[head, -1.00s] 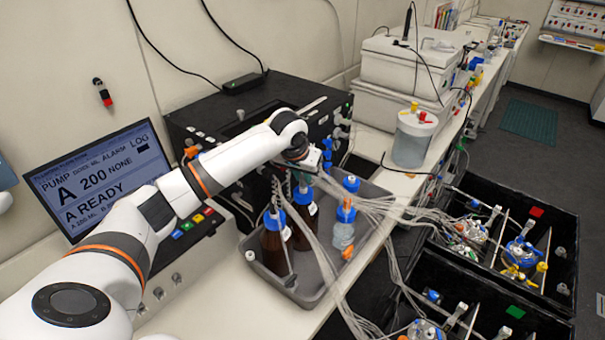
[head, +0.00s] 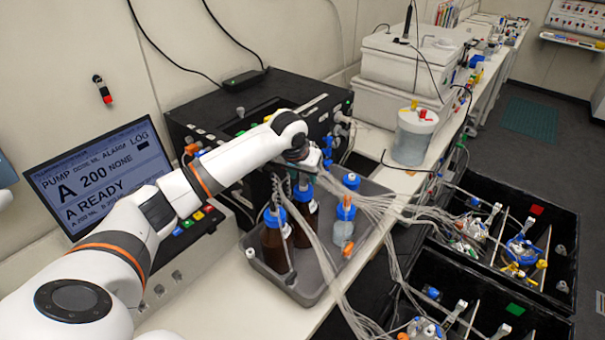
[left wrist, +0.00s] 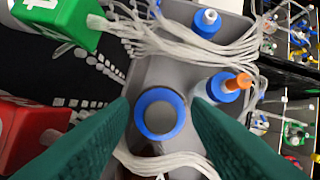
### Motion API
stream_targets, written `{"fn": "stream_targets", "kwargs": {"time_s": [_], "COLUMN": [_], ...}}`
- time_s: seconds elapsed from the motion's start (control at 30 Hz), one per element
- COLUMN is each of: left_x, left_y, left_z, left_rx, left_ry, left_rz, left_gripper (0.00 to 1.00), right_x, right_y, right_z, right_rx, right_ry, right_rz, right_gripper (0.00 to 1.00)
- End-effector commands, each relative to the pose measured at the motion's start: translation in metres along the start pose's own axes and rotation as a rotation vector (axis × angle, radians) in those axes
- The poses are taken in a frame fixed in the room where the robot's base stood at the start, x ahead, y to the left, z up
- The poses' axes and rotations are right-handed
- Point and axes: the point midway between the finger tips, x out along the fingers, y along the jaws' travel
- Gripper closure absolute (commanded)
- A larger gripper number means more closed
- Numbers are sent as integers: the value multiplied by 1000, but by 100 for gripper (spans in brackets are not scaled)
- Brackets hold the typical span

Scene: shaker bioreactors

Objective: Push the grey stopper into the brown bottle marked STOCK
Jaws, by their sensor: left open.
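Two brown bottles with blue collars stand in the grey tray (head: 318,290): a front one (head: 276,250) and a rear one (head: 306,222). I cannot read a STOCK mark on either. My left gripper (head: 303,180) points down over the rear brown bottle. In the left wrist view its green fingers (left wrist: 160,108) are open, one on each side of a blue ring (left wrist: 160,134) with a grey round middle, the grey stopper (left wrist: 159,113). Fingers and ring look apart. How deep the stopper sits cannot be told. My right gripper is not in view.
A clear bottle with a blue cap and orange tip (head: 343,228) stands right of the brown bottles. Bundled pale tubes (head: 385,206) run past them to the black boxes (head: 500,245). A black pump unit (head: 215,125) and a monitor (head: 100,178) stand behind and left.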

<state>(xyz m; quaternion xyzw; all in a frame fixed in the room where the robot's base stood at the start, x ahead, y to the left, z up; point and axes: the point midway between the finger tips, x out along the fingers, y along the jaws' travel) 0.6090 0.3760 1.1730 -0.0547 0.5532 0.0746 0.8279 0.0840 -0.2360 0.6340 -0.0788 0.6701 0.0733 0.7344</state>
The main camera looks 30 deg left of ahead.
Motion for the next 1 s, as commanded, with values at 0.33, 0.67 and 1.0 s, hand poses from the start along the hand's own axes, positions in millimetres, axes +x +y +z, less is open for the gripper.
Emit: {"fn": "stream_targets", "kwargs": {"time_s": [0.33, 0.67, 1.0], "left_x": [-35, -101, -120], "left_y": [0, 0, 0], "left_z": [0, 0, 0], "left_rx": [0, -1, 0], "left_ry": [-6, -4, 1], "left_rz": [-1, -1, 0], "left_gripper": [56, 56, 56], "right_x": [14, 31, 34], "right_y": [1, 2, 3], "right_z": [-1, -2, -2], "right_rx": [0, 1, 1], "right_ry": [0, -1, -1], "right_rz": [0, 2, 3], "right_gripper": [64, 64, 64]}}
